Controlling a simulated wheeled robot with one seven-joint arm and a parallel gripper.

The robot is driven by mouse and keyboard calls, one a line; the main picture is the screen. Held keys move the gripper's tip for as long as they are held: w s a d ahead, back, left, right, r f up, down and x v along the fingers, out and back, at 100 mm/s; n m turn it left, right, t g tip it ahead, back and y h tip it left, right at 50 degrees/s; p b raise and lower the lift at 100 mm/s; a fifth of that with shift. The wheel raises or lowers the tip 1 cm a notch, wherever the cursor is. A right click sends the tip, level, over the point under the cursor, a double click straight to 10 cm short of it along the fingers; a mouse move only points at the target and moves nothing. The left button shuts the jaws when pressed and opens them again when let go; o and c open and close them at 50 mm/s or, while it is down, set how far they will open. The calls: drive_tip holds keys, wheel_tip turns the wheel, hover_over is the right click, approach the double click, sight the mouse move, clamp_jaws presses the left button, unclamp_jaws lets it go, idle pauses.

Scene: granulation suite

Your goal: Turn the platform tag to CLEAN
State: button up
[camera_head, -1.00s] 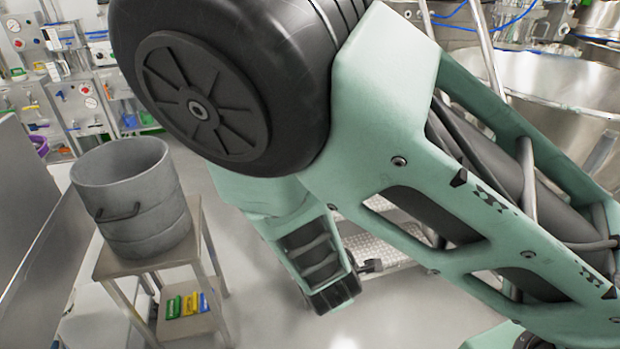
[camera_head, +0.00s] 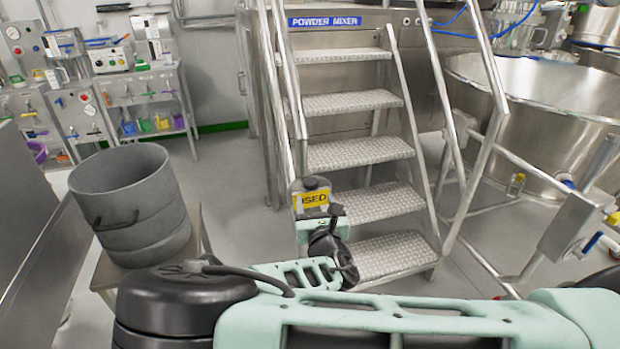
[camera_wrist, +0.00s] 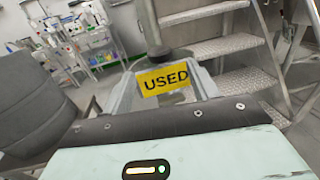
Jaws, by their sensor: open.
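The platform tag (camera_head: 314,199) is a yellow plate with black lettering that reads USED in the wrist view (camera_wrist: 163,79). It stands by the left side of the lower steps, under a dark rounded piece (camera_head: 311,184). My gripper (camera_head: 320,217) is at the tag, seen from behind in the head view. In the wrist view its two pale fingers are apart, one to each side of the tag. I cannot tell whether they touch it or how deep it sits between them.
Metal steps (camera_head: 360,154) with handrails rise to a POWDER MIXER sign (camera_head: 338,22). A grey drum (camera_head: 130,205) stands on a small table at the left. A large steel vessel (camera_head: 540,90) is at the right. Shelves line the back left; floor between is clear.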

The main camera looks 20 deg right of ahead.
sight(310, 179)
drive_tip(key=w, duration=0.3)
drive_tip(key=w+d, duration=0.1)
drive_tip(key=w, duration=0.3)
drive_tip(key=w+p, duration=0.1)
drive_tip(key=w, duration=0.2)
drive_tip(key=shift+w+d, duration=0.2)
drive_tip(key=shift+d, duration=0.15)
drive_tip(key=c, duration=1)
